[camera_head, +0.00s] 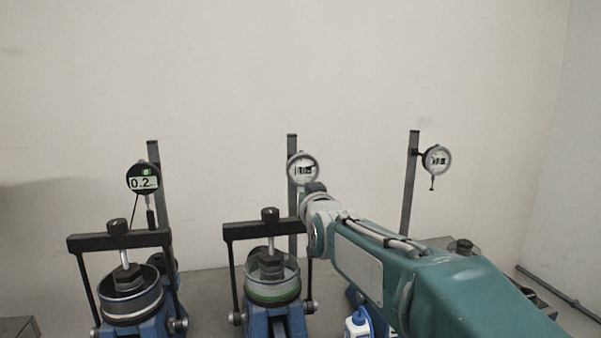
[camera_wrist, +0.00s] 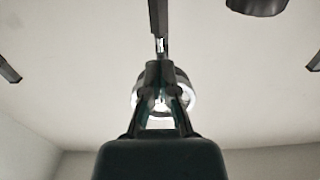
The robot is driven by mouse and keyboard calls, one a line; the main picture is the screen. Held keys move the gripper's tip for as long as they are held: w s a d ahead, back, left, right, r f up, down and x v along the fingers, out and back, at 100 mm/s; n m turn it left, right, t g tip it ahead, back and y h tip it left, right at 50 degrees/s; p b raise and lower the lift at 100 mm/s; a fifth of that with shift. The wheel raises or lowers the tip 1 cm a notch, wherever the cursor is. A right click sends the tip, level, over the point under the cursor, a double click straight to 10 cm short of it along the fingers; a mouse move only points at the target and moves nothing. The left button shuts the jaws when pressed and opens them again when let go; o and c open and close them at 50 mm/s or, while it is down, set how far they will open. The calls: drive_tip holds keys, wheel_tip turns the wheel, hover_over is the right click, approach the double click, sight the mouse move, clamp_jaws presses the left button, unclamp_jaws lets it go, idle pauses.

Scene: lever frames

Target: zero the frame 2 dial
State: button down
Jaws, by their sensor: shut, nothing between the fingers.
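Three dials stand on upright posts in the head view. The middle dial (camera_head: 302,167), in the place of frame 2, is round with a light rim and a pale face; its reading is too small to make out. No frame number is legible. My gripper (camera_head: 314,187) is just below and slightly right of this dial. In the wrist view my gripper (camera_wrist: 160,72) is shut and empty, its fingers in front of a round, light-rimmed dial (camera_wrist: 187,101). The fingers hide the middle of that dial, and I cannot tell whether they touch it.
The left dial (camera_head: 143,178) shows 0.2 on a green-lit display. The right dial (camera_head: 437,159) hangs beside its post (camera_head: 410,184). Blue lever frames with black crossbars (camera_head: 120,239) stand below the left and middle dials. The wall behind is bare. My arm hides much of the lower right.

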drive_tip(key=shift+s+a+r, duration=0.15)
drive_tip(key=shift+a+r, duration=0.1)
drive_tip(key=shift+f, duration=0.15)
drive_tip(key=v, duration=0.6)
drive_tip(key=shift+f, duration=0.35)
drive_tip(key=shift+d, duration=0.1)
drive_tip(key=s+d+f+m+g+h, duration=0.1)
drive_tip(key=s+d+f+g, duration=0.3)
drive_tip(key=s, duration=0.6)
drive_tip(key=s+d+f+m+g+h, duration=0.1)
drive_tip(key=s+d+f+g+h, duration=0.1)
drive_tip(key=s+d+f+g, duration=0.2)
drive_tip(key=s+d+f+m+g+h, duration=0.1)
drive_tip(key=s+d+f+g+h, duration=0.1)
drive_tip(key=s+d+f, duration=0.6)
drive_tip(key=s+f+g, duration=0.1)
drive_tip(key=s+f, duration=0.3)
drive_tip(key=s, duration=0.5)
drive_tip(key=shift+d+g, duration=0.15)
drive_tip(key=shift+g, duration=0.25)
